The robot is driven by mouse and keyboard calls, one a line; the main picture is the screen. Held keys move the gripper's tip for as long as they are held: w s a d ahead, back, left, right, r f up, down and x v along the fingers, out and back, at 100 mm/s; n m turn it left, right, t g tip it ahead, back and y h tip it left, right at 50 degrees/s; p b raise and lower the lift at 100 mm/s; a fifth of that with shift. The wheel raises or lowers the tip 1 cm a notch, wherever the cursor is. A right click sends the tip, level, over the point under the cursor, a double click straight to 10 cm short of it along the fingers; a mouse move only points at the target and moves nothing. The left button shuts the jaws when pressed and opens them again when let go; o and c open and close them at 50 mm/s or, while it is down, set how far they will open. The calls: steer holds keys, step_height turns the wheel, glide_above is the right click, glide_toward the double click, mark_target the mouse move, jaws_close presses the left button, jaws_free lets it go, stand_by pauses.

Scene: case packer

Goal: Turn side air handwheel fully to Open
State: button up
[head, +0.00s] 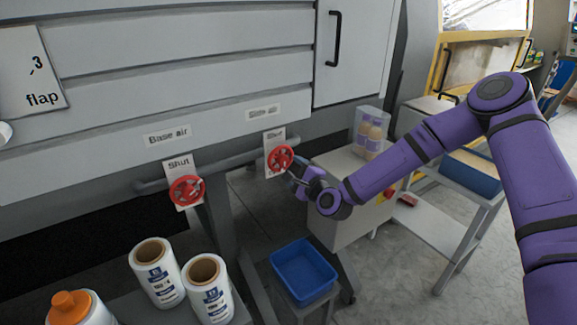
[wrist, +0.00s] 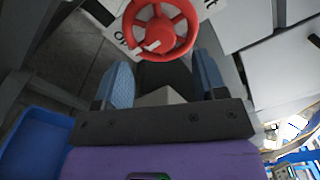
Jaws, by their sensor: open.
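The side air handwheel (head: 281,158) is a red spoked wheel on the grey pipe, in front of a white plate marked "Shut" at its top. A label (head: 263,113) reading "Side air" is above it. In the wrist view the red handwheel (wrist: 160,30) sits at the top, beyond the fingertips, with part of the plate's lettering beside it. My gripper (head: 293,172) is just right of and below the wheel; its blue fingers (wrist: 164,75) are apart with nothing between them. I cannot tell whether a fingertip touches the rim.
A second red handwheel (head: 187,191), under the "Base air" label (head: 167,136), is to the left. White rolls (head: 157,272) and an orange-capped bottle (head: 80,309) stand at lower left. A blue bin (head: 304,271) is below my gripper. A grey cabinet (head: 345,215) stands close behind my gripper.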

steer(key=v, duration=0.6)
steer(key=s+d+r+n+g+h, duration=0.4)
steer(key=s+d+r+n, duration=0.25)
steer(key=d+r, duration=0.3)
steer(key=s+d+r+n+g+h, duration=0.3)
steer(key=s+d+r+n+h, duration=0.25)
steer(key=d+r+n, duration=0.35)
steer(key=s+d+r+g, duration=0.1)
steer(key=s+d+r, duration=0.1)
steer(key=s, duration=0.6)
steer(key=s+d+r+g, duration=0.1)
steer(key=s+d+r, duration=0.2)
steer(key=s+r, duration=0.2)
steer(key=s+d+r, duration=0.2)
steer(key=s+r, duration=0.2)
steer(key=s, duration=0.7)
steer(key=shift+d+n+g, duration=0.35)
steer(key=shift+n+g, duration=0.05)
steer(key=shift+n, duration=0.05)
steer(key=shift+h, duration=0.25)
